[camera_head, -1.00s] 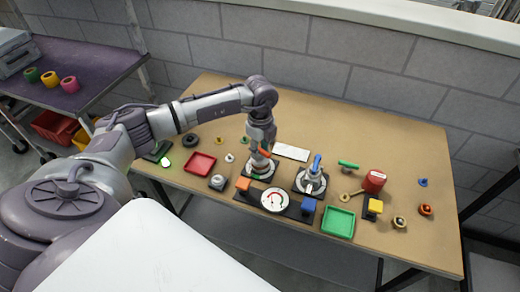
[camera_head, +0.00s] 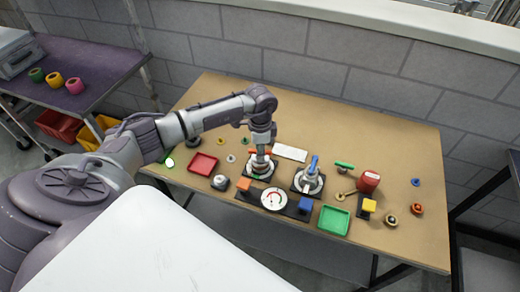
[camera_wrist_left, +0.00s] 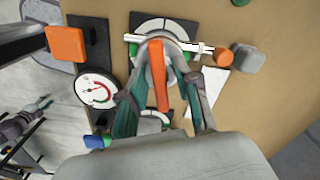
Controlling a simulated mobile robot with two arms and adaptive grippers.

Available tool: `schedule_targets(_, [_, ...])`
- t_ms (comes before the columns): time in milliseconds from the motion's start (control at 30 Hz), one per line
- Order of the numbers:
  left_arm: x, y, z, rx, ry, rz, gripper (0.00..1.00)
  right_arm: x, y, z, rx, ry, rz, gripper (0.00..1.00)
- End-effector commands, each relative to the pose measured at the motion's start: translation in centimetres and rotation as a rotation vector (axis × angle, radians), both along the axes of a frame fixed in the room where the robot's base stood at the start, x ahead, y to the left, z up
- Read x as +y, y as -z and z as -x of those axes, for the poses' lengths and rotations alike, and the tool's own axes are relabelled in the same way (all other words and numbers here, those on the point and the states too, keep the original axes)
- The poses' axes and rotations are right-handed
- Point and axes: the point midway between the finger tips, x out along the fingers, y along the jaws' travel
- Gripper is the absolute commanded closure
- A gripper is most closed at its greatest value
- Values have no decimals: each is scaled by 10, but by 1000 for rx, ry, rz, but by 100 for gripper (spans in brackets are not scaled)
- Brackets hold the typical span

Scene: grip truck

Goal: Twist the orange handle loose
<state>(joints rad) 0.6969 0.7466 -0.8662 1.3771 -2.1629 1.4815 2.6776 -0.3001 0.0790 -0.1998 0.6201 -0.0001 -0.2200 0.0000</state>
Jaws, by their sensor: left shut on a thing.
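The orange handle (camera_wrist_left: 158,75) shows in the left wrist view as a long bar between my gripper's fingers, on top of a grey valve body. In the head view a bit of the orange handle (camera_head: 268,153) shows beside the fingertips. My left gripper (camera_head: 260,151) reaches straight down over the valve on its dark and white base plate. In the left wrist view my left gripper (camera_wrist_left: 160,80) is shut on the orange handle, one finger on each side. The blue-handled valve (camera_head: 308,179) stands to the right. My right gripper is not in view.
A round gauge (camera_head: 273,199) sits in front, between an orange block (camera_head: 243,185) and a blue block (camera_head: 305,205). A red tray (camera_head: 203,164), a green tray (camera_head: 335,220) and a red can (camera_head: 368,181) also stand on the table. A brick wall closes the back.

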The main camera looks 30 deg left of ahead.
Motion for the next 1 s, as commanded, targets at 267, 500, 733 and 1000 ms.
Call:
schedule_targets(267, [0,0,0,0,3,0,58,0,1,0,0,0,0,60])
schedule_targets(500, [0,-3,0,-1,4,0,58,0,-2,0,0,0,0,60])
schedule_targets(733, [0,-22,0,-1,4,-1,58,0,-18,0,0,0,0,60])
schedule_targets(1000, [1,-43,0,-1,4,0,58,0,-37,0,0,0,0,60])
